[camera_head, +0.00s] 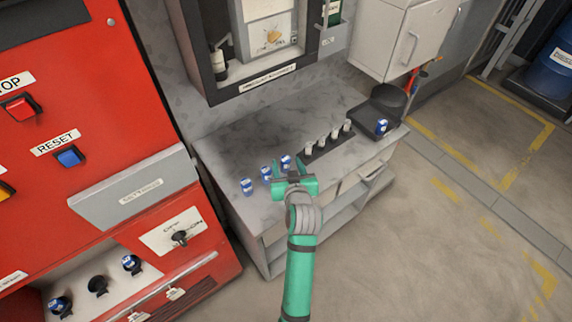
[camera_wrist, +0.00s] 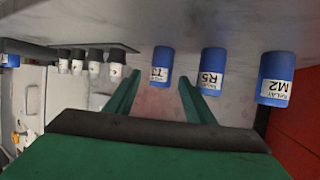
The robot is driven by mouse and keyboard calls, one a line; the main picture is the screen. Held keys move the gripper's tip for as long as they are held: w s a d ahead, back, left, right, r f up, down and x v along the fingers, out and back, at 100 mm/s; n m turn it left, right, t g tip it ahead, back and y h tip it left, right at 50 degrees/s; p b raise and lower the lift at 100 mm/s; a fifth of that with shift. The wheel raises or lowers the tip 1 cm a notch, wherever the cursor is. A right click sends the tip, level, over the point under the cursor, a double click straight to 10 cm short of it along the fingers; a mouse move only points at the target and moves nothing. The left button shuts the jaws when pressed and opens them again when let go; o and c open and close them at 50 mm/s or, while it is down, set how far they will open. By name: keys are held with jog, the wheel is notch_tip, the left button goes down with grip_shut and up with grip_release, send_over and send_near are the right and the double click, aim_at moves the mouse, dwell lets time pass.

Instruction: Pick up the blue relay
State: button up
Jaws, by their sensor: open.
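Three blue relays with white labels stand in a row on the grey counter: a left one (camera_head: 247,186), a middle one (camera_head: 266,172) and a right one (camera_head: 286,162). The wrist view shows them labelled T3 (camera_wrist: 163,66), R5 (camera_wrist: 212,68) and M2 (camera_wrist: 275,78). My green gripper (camera_head: 292,182) is over the counter, close to the right relay and partly in front of this group. In the wrist view my gripper (camera_wrist: 159,84) is open, with T3 roughly between and just beyond the fingertips. No contact is visible.
White-topped cylinders (camera_head: 336,134) stand in a dark rack right of the relays. Another blue relay (camera_head: 382,127) is on a black device at the counter's right end. A red cabinet (camera_head: 130,120) stands at left, with more blue relays (camera_head: 131,263) low down. A wall box (camera_head: 255,40) hangs behind.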

jog(key=shift+x, duration=1.45)
jog(key=shift+c, duration=0.7)
jog(key=c, duration=1)
jog(key=shift+r, duration=0.1)
